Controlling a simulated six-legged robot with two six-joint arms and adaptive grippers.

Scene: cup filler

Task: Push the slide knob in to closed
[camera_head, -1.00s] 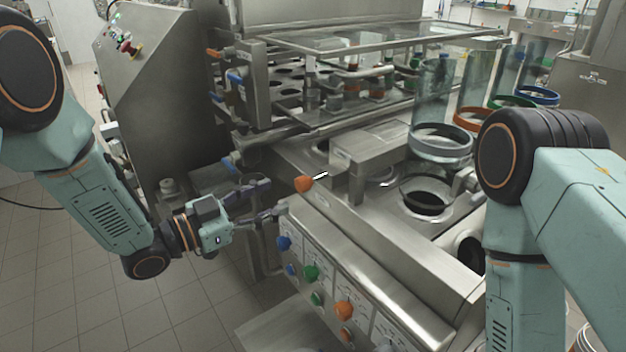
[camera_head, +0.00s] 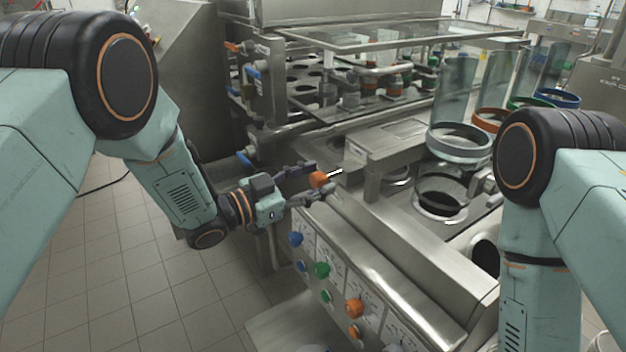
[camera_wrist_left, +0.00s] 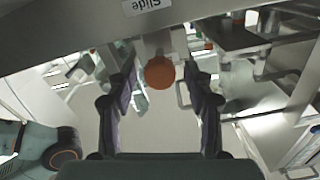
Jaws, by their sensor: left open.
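The slide knob is an orange ball (camera_head: 319,180) on a thin bright rod that sticks out of the machine's metal housing. In the left wrist view the knob (camera_wrist_left: 159,73) sits between the fingers, a little beyond the fingertips' middle, under a "Slide" label (camera_wrist_left: 147,4). My left gripper (camera_head: 314,181) is open, with one finger on each side of the knob. A gap shows between the knob and both fingers in the left wrist view. My right arm stands at the right of the head view, and its gripper is out of view.
Blue, green and orange knobs (camera_head: 321,269) line the front panel below. Clear tubes with coloured rings (camera_head: 459,142) stand on the machine at the right. A metal rack (camera_head: 300,90) with holes is behind. Tiled floor is free at the lower left.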

